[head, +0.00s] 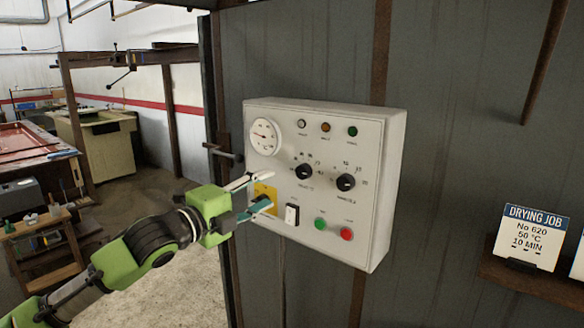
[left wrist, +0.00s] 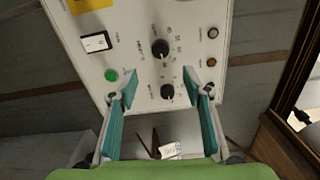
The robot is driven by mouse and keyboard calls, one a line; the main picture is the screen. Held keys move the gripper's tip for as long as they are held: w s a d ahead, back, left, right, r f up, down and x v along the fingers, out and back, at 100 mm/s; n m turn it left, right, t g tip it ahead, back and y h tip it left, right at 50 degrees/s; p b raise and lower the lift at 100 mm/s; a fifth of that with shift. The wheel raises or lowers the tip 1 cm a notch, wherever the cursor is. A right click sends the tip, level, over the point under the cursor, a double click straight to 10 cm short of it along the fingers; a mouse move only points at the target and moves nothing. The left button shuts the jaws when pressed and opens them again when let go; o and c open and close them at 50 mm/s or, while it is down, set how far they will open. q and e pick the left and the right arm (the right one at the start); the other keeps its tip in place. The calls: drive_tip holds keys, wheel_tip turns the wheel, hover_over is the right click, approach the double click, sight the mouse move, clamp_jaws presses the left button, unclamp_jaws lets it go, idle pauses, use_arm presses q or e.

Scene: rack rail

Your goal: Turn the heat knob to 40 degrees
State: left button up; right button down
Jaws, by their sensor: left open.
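A white control box (head: 325,215) on the grey wall carries two black knobs. The left knob (head: 305,171) and the right knob (head: 345,182) each have a printed scale; their labels are too small to read surely. In the left wrist view the panel appears turned, with one knob (left wrist: 160,48) above the other (left wrist: 167,91). My left gripper (head: 262,190) is open and empty in front of the box's left part, left of both knobs in the head view. In the wrist view its fingers (left wrist: 160,88) appear either side of the lower knob. The pointer settings are unclear. My right gripper is out of view.
The box also carries a round gauge (head: 265,136), a yellow plate (head: 264,194), a rocker switch (head: 292,214), green (head: 320,223) and red (head: 346,233) buttons and lamps. A card (head: 530,237) reading 50 °C, 10 min stands on a shelf (head: 530,285) at right.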

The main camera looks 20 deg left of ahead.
sight(301, 173)
use_arm(q)
drive_tip(key=p+x, duration=0.5)
drive_tip(key=x, duration=0.6)
drive_tip(key=shift+w+d, duration=0.25)
drive_tip(key=shift+w, duration=0.2)
drive_tip(key=shift+w+d+p, duration=0.1)
drive_tip(key=shift+w+p, duration=0.2)
drive_tip(key=shift+w, duration=0.05)
drive_tip(key=shift+f, duration=0.1)
drive_tip(key=c, duration=1.1)
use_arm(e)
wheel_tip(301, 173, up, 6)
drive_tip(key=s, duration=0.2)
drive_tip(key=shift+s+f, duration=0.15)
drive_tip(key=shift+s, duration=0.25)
